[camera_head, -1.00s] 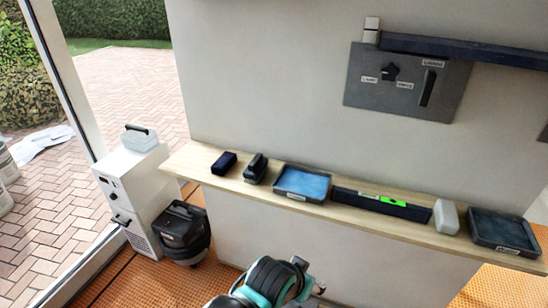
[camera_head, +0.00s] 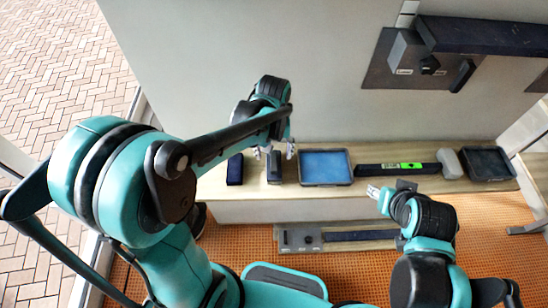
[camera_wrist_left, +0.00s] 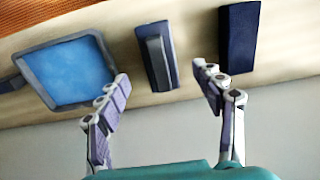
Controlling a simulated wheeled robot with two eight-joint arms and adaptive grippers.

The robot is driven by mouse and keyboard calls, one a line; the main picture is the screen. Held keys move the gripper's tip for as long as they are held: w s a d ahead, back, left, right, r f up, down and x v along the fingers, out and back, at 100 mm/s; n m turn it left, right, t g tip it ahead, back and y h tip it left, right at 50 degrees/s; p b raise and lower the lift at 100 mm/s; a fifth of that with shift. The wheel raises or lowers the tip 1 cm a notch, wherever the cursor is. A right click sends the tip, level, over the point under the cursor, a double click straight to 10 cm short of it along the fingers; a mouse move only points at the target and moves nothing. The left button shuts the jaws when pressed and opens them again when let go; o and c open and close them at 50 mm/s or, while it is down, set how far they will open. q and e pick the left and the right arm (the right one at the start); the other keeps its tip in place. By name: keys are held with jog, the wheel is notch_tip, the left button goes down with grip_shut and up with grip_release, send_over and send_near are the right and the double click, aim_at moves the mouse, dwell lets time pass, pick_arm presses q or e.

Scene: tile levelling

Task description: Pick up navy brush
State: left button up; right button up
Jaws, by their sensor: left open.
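The navy brush (camera_head: 273,168), a dark block with a raised grip, lies on the wooden shelf between a plain navy block (camera_head: 235,170) and a blue tray. In the left wrist view the brush (camera_wrist_left: 157,56) lies beyond and between the fingertips of my left gripper (camera_wrist_left: 163,82). My left gripper (camera_head: 274,150) is open and empty, with one finger towards each side of the brush and no visible contact. The head view hides part of the brush behind this gripper. My right gripper (camera_head: 374,192) is in front of the shelf, away from the brush; its jaw opening is unclear.
The wooden shelf (camera_head: 400,187) also holds the blue tray (camera_head: 325,167), a long dark level (camera_head: 375,169), a pale block (camera_head: 449,163) and a dark tray (camera_head: 487,163). The wall stands behind it. A lower panel (camera_head: 302,237) sits below the shelf.

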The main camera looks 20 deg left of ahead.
aim_at(274, 160)
pick_arm(q)
notch_tip(274, 160, down, 6)
jog(key=shift+f+b, duration=0.2)
jog(key=shift+b, duration=0.6)
jog(key=c, duration=1.4)
jog(key=shift+o, duration=0.2)
jog(key=shift+r, duration=0.1)
